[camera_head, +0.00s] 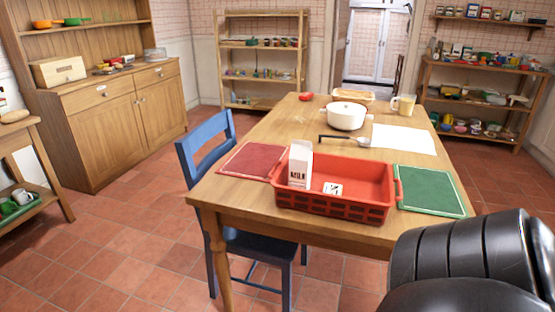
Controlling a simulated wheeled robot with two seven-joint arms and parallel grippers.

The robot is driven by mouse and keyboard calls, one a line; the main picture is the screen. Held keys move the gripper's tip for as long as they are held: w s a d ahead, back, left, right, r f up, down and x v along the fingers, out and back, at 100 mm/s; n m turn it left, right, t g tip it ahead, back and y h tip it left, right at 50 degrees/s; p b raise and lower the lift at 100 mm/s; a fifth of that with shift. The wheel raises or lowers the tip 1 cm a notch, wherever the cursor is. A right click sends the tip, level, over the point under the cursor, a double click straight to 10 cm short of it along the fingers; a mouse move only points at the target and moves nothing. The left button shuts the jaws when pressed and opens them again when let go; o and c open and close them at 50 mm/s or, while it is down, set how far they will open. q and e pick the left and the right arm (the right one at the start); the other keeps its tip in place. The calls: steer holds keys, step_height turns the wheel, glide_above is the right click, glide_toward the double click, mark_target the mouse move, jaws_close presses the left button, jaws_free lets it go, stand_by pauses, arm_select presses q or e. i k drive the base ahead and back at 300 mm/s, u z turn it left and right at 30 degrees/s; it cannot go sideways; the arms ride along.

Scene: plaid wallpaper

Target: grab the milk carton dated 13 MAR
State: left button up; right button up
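A white milk carton (300,166) with dark "MILK" lettering stands upright in the left part of a red plastic crate (350,208). The crate is on the near end of the wooden table. No date is readable on the carton at this size. A small white patch with black marks (332,188) shows inside the crate, right of the carton; I cannot tell what it is. Neither gripper is in view. Only a black part of my own arm shows at the lower right.
A red mat (247,162) lies left of the crate and a green mat (430,191) right of it. Behind are a white pot (346,115), a ladle (357,142), a white sheet (404,139) and a mug (404,105). A blue chair (204,143) stands at the table's left side.

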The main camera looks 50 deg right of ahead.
mark_target(301, 154)
steer(key=z, duration=0.55)
steer(key=i, duration=0.9)
steer(key=z, duration=0.75)
